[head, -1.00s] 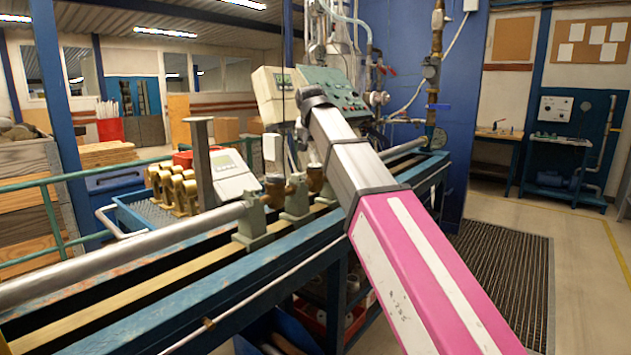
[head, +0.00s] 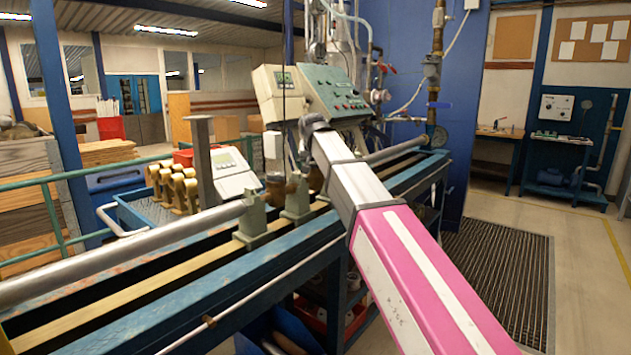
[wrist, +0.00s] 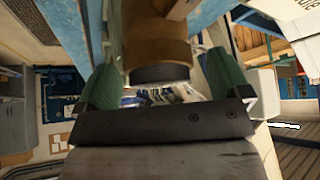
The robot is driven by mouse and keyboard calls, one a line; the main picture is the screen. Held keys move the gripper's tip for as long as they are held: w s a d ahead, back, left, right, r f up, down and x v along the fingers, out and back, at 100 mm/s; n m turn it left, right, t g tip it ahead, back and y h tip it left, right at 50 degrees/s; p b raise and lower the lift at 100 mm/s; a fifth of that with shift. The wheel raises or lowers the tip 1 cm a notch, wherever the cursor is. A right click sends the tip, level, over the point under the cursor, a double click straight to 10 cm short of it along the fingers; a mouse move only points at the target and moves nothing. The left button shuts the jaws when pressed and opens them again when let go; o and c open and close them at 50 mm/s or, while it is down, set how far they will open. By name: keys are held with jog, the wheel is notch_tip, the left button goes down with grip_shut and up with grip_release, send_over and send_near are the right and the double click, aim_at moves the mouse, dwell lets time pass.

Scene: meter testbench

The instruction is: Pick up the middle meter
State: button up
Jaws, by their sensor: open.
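Brass-brown meters (head: 276,191) sit in a row between grey-green stands on the blue test bench; my arm partly covers the row. I cannot tell for sure which one is the middle meter. In the wrist view a brown, rounded meter body (wrist: 157,52) with a dark end lies between the two green fingers of my gripper (wrist: 163,82). Gaps show on both sides, so the fingers are apart and not closed on it. In the head view my gripper is mostly hidden near the bench's meter row, below the end of my arm.
A steel pipe (head: 130,249) runs along the bench (head: 190,311) on the left. A blue tray (head: 132,217) with several brass meters stands behind, beside a grey post (head: 203,165) and a white display unit (head: 233,172). A green control panel (head: 330,92) stands behind my arm.

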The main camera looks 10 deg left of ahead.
grip_shut()
